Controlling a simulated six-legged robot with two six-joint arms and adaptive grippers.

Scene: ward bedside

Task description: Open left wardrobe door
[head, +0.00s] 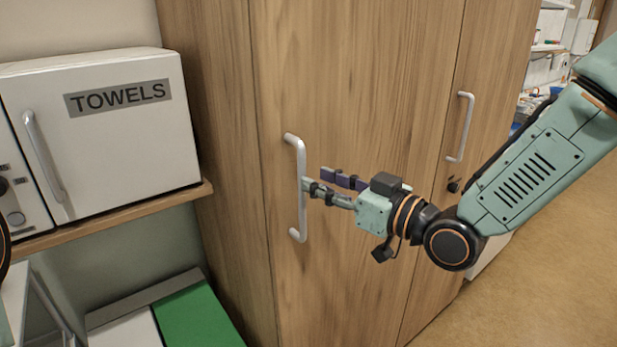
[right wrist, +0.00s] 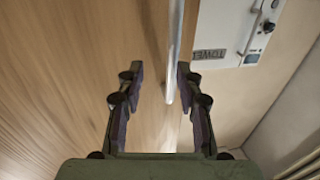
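The left wardrobe door (head: 345,90) is light wood and looks closed. Its silver bar handle (head: 301,190) stands upright near the door's left side. My right gripper (head: 312,178) is at the middle of the handle, coming from the right. In the right wrist view the gripper (right wrist: 160,75) has its fingers apart, with the handle (right wrist: 174,60) between them, nearer the right-hand finger. I see a gap on the left-hand side, so it is not clamped. My left gripper is not in view; only a dark bit shows at the left edge of the head view.
The right wardrobe door (head: 490,100) has its own handle (head: 461,127) and looks closed. A white towels cabinet (head: 120,150) stands on a wooden shelf (head: 110,217) to the left. Below it is a green and white box (head: 195,318). Open floor (head: 540,230) lies at the right.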

